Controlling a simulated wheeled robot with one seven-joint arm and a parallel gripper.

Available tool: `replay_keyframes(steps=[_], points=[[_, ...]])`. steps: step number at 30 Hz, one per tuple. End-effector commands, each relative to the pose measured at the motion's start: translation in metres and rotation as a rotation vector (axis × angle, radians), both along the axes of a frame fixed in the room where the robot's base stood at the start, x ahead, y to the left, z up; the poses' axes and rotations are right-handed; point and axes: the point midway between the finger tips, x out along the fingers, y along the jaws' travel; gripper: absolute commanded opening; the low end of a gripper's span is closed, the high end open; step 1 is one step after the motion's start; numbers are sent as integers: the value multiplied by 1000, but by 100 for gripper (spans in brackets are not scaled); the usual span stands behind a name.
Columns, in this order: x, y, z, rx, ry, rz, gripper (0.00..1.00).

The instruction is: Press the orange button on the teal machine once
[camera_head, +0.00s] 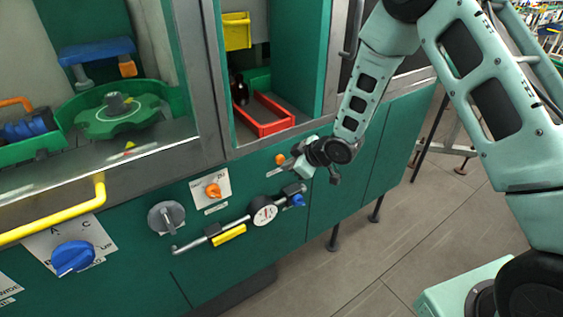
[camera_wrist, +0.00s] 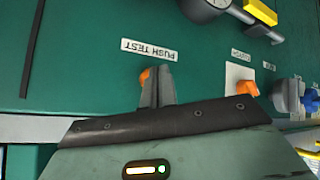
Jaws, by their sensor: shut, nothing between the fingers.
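The teal machine (camera_head: 240,178) fills the left and middle of the head view. Its small orange button (camera_head: 280,159) is on the front panel, below the opening with the red tray. My gripper (camera_head: 288,164) is shut and empty, with its fingertips right beside the button. In the wrist view the orange button (camera_wrist: 145,76) shows just left of my shut fingertips (camera_wrist: 159,72), which partly hide it. A "PUSH TEST" label (camera_wrist: 149,49) is close to it. I cannot tell whether the fingertips touch the button.
An orange knob (camera_head: 213,190), a grey dial (camera_head: 166,217), a round gauge (camera_head: 264,211) and a blue valve handle (camera_head: 298,200) are on the panel nearby. A yellow rail (camera_head: 60,222) sticks out at the left. The floor (camera_head: 400,260) at the right is open.

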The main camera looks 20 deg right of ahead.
Motion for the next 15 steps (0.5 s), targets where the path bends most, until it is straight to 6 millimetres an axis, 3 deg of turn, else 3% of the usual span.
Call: replay_keyframes(steps=[15], points=[[-10,-4,-1,-1,1,0,0]])
